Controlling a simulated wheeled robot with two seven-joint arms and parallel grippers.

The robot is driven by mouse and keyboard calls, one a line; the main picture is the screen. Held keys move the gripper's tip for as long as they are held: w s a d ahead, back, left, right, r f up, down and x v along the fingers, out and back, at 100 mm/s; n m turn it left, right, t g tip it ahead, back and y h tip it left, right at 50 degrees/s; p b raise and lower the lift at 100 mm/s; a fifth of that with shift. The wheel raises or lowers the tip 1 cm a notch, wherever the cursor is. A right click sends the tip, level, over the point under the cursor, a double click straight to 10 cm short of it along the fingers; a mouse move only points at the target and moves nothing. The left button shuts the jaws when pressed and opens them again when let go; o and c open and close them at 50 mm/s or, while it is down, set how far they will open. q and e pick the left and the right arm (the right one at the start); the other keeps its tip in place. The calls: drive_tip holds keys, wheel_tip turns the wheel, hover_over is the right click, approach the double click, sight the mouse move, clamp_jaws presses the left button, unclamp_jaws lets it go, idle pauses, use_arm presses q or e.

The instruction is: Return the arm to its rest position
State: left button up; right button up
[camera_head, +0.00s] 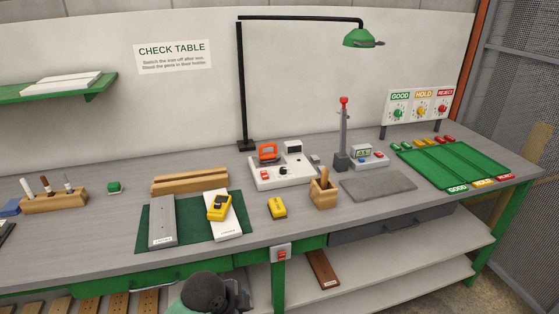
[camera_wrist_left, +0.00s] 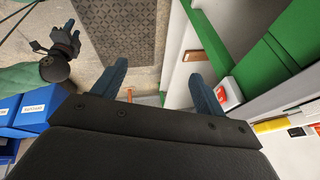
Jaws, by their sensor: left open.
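My left gripper (camera_wrist_left: 158,78) is open and empty in the left wrist view, its two dark blue fingers wide apart over the floor. A dark rounded arm part of mine shows at the bottom edge of the head view, in front of the table; its fingers cannot be made out there. In the left wrist view another gripper of mine, the right one (camera_wrist_left: 75,36), shows at the upper left, away from the table; its finger gap is too small to judge.
The grey workbench (camera_head: 90,262) has a red switch (camera_head: 281,254) on its front edge, close to my left arm; the switch also shows in the wrist view (camera_wrist_left: 230,93). A green mat (camera_head: 188,239) bears two boards and a yellow device (camera_head: 219,206). Blue bins (camera_wrist_left: 38,108) stand at left.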

use_arm(q)
drive_tip(key=s+a+f+n+y, duration=0.2)
drive_tip(key=s+a+f+n, duration=0.2)
drive_tip(key=s+a+n, duration=0.35)
drive_tip(key=s+a+f+n+y, duration=0.2)
drive_tip(key=s+a+f+n, duration=0.25)
drive_tip(key=s+n, duration=0.45)
drive_tip(key=s+d+f+g, duration=0.1)
drive_tip(key=s+d+f, duration=0.1)
drive_tip(key=f, duration=1.4)
drive_tip(key=s+d+f+m+h, duration=0.1)
drive_tip(key=s+d+f, duration=0.1)
drive_tip(key=f, duration=1.4)
drive_tip(key=shift+g, duration=0.4)
drive_tip(key=shift+d+m, duration=0.15)
drive_tip(key=shift+m, duration=0.1)
